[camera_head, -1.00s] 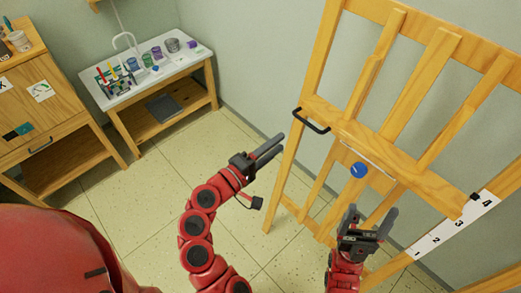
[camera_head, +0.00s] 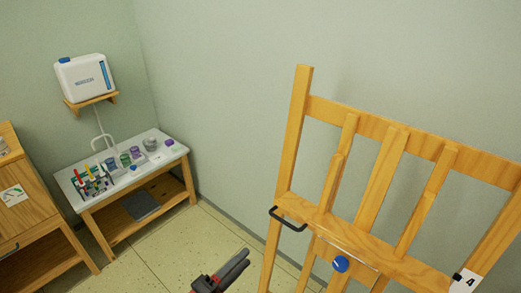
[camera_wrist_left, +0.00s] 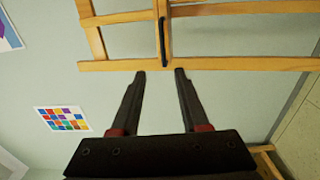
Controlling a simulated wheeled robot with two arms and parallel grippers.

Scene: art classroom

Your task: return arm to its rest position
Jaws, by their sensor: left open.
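My left gripper (camera_head: 240,266) shows at the bottom edge of the head view, left of the wooden easel. Its two dark fingers point up and right, and most of its arm is below the picture. In the left wrist view the left gripper (camera_wrist_left: 158,74) is open, its fingers apart with nothing between them. My right gripper is not in the head view.
The wooden easel (camera_head: 345,236) has a black handle (camera_head: 288,219) and a blue knob (camera_head: 341,264) near my left gripper. A sink table (camera_head: 176,150) with cups stands back left, below a white box (camera_head: 80,78) on a wall shelf. Bare floor lies between.

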